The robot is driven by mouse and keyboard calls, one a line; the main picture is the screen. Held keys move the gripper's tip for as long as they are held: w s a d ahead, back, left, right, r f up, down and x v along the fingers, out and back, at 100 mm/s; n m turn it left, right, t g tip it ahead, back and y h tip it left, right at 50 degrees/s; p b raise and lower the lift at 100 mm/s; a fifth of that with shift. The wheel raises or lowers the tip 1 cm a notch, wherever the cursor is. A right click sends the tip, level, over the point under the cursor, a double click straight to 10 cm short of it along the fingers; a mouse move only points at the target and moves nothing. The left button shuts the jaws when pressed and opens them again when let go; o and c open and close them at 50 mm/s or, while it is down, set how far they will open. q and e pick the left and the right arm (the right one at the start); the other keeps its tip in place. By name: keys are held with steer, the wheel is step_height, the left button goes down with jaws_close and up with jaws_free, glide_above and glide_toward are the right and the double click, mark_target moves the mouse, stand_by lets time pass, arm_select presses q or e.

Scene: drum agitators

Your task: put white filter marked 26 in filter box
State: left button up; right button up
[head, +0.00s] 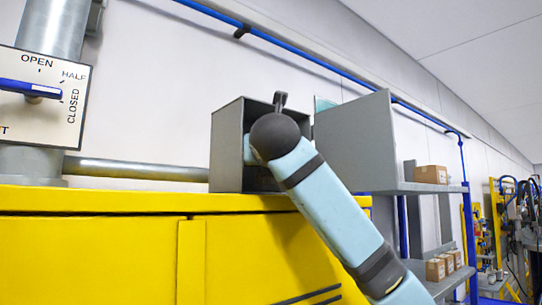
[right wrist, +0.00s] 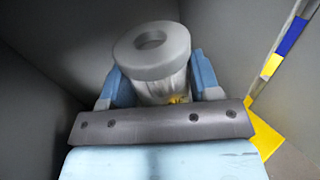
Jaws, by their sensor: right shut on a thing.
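The filter box (head: 228,148) is a grey box on top of the yellow cabinet, and its grey door (head: 355,145) stands open to the right. My right arm reaches into the box opening in the head view, with its gripper hidden there. In the right wrist view, my right gripper (right wrist: 160,78) is shut on a white filter (right wrist: 150,69), a cylinder with a ring-shaped end and a central hole. Grey walls (right wrist: 50,105) surround the filter. No number can be read on it. Whether it touches the box floor cannot be told. My left gripper is not in view.
The yellow cabinet (head: 90,245) lies below the box. A shelf (head: 432,187) with small cardboard boxes (head: 431,174) stands right of the door. A valve sign with a blue handle (head: 30,88) is at the left. A pipe (head: 135,169) runs behind the cabinet top.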

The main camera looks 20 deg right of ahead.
steer(key=o, duration=1)
steer(key=shift+a+f, duration=0.2)
